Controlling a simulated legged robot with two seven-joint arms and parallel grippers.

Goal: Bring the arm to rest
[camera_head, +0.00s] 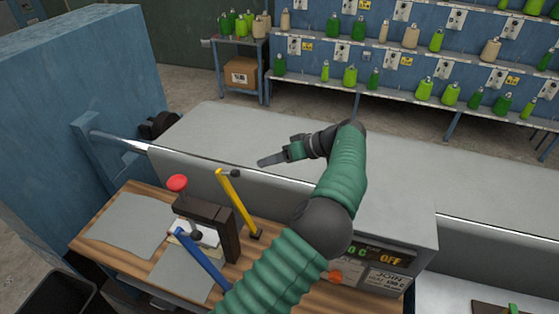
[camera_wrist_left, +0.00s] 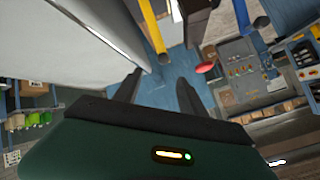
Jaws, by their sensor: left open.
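My left arm, in a green ribbed sleeve, rises from the bottom of the head view and bends left at the top. Its gripper (camera_head: 272,160) points left above the grey surface of the long machine (camera_head: 225,135). In the left wrist view, the gripper (camera_wrist_left: 157,88) shows two dark fingers spread apart with nothing between them. My right gripper is not in view.
A wooden bench (camera_head: 105,235) holds a red-knobbed press (camera_head: 178,184), a yellow lever (camera_head: 232,195), a blue lever (camera_head: 195,255) and grey sheets. Shelves of bottles (camera_head: 425,90) line the back.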

